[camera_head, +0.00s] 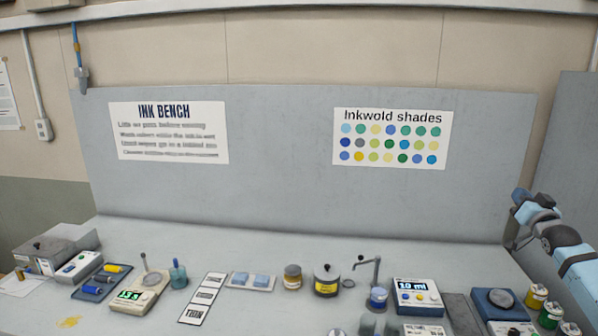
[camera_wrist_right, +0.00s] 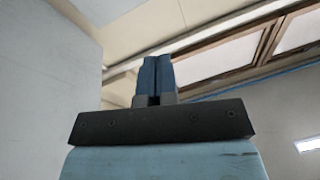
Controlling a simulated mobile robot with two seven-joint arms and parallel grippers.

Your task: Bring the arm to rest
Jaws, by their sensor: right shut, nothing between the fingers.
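My right arm comes in at the right edge of the head view, light blue and dark grey. My right gripper (camera_head: 521,196) is at its upper end, raised above the right end of the bench (camera_head: 190,238) and in front of the grey back panel (camera_head: 285,190). In the right wrist view the two blue fingers of the gripper (camera_wrist_right: 157,78) stand side by side, shut with nothing between them. Behind them are a pale wall, the ceiling and wood-framed windows. My left gripper is in neither view.
Along the bench front stand a scale (camera_head: 140,300), a white label strip (camera_head: 203,298), a dark-lidded pot (camera_head: 327,280), a dispenser with a display (camera_head: 417,297) and several small jars at the right, near my right arm. The back strip of the bench is clear.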

